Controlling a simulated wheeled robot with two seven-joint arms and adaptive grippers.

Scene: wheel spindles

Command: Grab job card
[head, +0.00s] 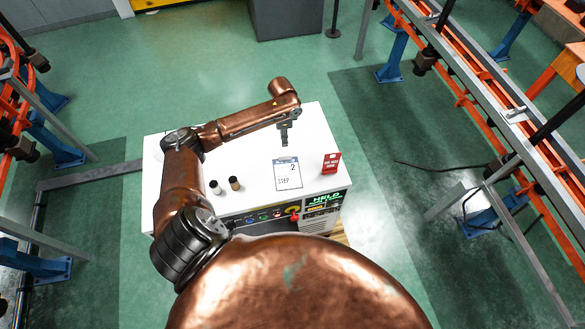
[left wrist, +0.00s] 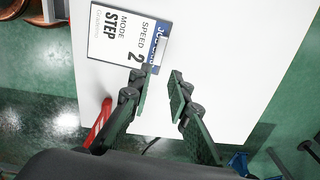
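The job card (head: 287,179) is a white sheet with a blue header and the words "2" and "STEP". It lies on the white cabinet top (head: 250,150). It also shows at the upper left of the left wrist view (left wrist: 118,38). My left gripper (head: 285,143) is above the cabinet top, just beyond the card's blue header edge in the head view. In the left wrist view my left gripper (left wrist: 161,78) has its fingers apart with nothing between them. One fingertip overlaps the card's corner there; I cannot tell the height gap. My right gripper is not in view.
A red sign (head: 331,163) stands right of the card. Buttons line the cabinet's front panel (head: 265,216). The cabinet top's back part is clear. Orange-railed conveyors flank the area.

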